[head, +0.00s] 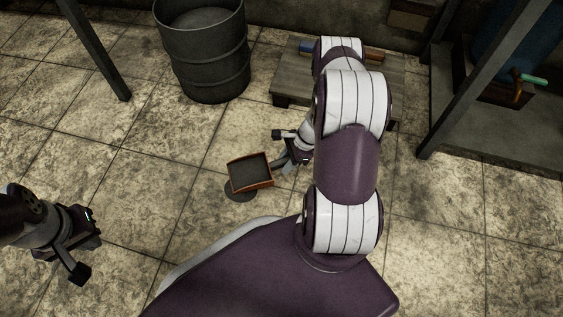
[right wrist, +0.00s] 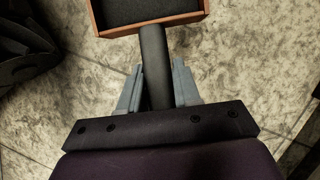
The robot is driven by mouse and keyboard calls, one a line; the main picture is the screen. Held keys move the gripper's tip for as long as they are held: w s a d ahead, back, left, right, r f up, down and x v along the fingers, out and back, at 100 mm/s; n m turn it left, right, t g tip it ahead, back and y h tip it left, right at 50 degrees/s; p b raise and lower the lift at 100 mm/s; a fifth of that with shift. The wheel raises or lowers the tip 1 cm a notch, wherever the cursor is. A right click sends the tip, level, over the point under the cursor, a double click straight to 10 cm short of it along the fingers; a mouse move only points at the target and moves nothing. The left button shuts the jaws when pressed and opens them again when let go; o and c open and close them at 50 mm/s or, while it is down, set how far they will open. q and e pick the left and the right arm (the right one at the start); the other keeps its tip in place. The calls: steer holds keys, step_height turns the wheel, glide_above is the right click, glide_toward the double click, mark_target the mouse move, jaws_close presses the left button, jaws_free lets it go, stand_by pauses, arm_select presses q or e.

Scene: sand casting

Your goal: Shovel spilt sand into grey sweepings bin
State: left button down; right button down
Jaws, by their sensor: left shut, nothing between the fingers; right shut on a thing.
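The shovel (head: 262,184) has a square pan with an orange-red rim. My right gripper (head: 284,150) is shut on its dark handle, which shows between the fingers in the right wrist view (right wrist: 155,65). The pan's inside is dark and flat; I cannot tell how much sand is in it. A dark round patch (head: 238,194) lies on the floor below the pan, partly hidden by it; whether it is sand or shadow is unclear. The grey sweepings bin (head: 205,62), a tall ribbed open drum, stands behind and left of the shovel. My left gripper (head: 86,243) is shut and empty.
A low wooden pallet (head: 288,88) with blue and brown items stands right of the bin, partly behind my right arm. A metal frame (head: 480,85) stands at the right. A slanted post (head: 95,50) is left of the bin. The tiled floor between is clear.

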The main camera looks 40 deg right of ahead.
steer(key=shift+d+f+p+v, duration=0.1)
steer(key=shift+d+p+v, duration=0.1)
steer(key=shift+p+v, duration=1.4)
steer(key=shift+d+f+p+v, duration=0.15)
steer(key=shift+p+v, duration=0.75)
steer(key=shift+v, duration=1.3)
steer(key=shift+s, duration=0.15)
